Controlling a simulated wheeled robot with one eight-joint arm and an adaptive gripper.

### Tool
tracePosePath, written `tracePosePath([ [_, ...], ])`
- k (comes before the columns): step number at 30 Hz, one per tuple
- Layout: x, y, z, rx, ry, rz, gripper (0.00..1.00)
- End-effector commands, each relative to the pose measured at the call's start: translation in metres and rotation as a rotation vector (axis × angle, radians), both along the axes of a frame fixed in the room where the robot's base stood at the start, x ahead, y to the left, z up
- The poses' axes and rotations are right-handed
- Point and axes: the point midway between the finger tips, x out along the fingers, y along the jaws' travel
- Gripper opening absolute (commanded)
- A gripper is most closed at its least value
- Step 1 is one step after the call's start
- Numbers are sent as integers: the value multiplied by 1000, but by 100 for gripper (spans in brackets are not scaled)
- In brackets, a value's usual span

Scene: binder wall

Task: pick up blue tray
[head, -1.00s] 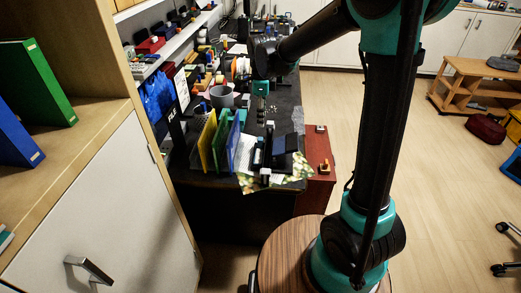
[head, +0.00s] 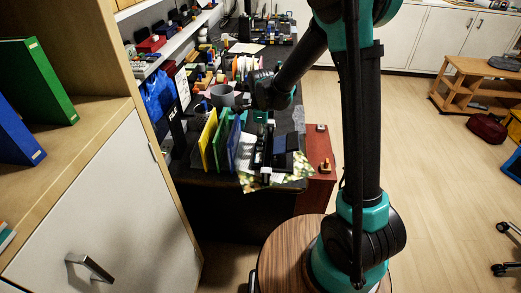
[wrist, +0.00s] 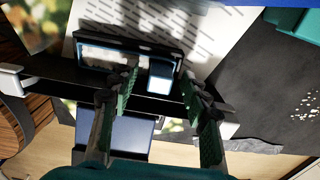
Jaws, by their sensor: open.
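A small dark blue flat piece (head: 286,143) lies at the near end of the dark desk, beside a black holder. It looks like the blue tray, though I cannot tell its full shape. In the wrist view a dark blue panel (wrist: 115,138) shows partly behind my fingers, below a black bar. I cannot tell whether the fingers touch anything.
Upright yellow (head: 208,140), green (head: 222,138) and blue (head: 234,138) binders stand close left of my gripper. A grey cup (head: 222,97) stands behind them. A patterned sheet (head: 248,184) overhangs the desk's front edge. A wooden shelf is at left; open floor lies right.

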Motion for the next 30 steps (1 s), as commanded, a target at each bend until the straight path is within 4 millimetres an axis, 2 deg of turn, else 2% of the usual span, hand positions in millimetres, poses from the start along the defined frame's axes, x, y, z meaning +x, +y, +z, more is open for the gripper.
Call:
tracePosePath([
  [5, 0, 0, 0, 0, 0, 0, 45],
  [16, 0, 0, 0, 0, 0, 0, 0],
  [25, 0, 0, 1, 0, 0, 0, 0],
  [30, 0, 0, 9, 0, 0, 0, 0],
])
